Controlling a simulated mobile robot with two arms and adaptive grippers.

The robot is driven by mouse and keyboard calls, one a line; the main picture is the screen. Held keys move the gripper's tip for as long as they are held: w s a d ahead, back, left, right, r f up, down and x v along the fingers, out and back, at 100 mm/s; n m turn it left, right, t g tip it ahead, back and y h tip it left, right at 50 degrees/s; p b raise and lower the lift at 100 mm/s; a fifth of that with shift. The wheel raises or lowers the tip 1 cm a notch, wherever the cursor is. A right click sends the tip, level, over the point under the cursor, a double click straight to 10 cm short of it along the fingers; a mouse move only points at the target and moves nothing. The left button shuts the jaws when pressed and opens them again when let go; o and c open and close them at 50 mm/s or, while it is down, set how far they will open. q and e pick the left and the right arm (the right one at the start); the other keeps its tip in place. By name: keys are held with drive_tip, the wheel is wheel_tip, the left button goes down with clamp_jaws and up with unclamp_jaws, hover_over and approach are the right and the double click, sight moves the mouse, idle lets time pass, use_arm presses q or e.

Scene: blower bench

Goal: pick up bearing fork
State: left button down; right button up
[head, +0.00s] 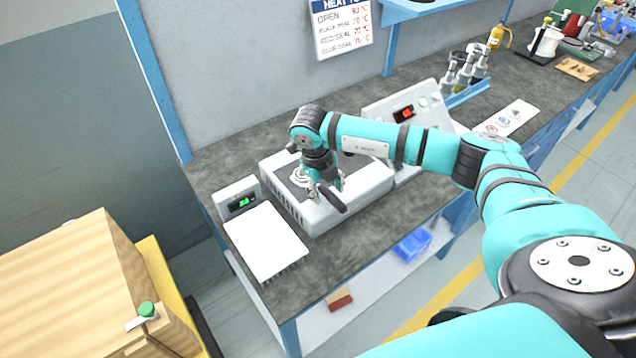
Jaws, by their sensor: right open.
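My right gripper (328,196) is open, pointing down over the white box-shaped unit with a dark top (272,171) on the bench. Pale round rings (300,177) lie on that dark top, just left of the gripper. I cannot make out the bearing fork for certain; the gripper and wrist hide part of the unit's top. I see nothing clearly held between the fingers. My left gripper is not in view.
A white scale (265,243) with a green display stands left of the unit, near the bench edge. A control box (405,108) with a red display stands behind. Bottles (465,72) stand farther back. A wooden crate (65,285) is at lower left. Dark bench top (335,250) is clear in front.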

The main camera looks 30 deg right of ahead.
drive_tip(key=shift+d+f, duration=0.15)
drive_tip(key=shift+f, duration=0.8)
drive_tip(key=shift+c, duration=0.3)
clamp_jaws()
drive_tip(key=shift+w+r, duration=0.1)
drive_tip(key=shift+r, duration=0.05)
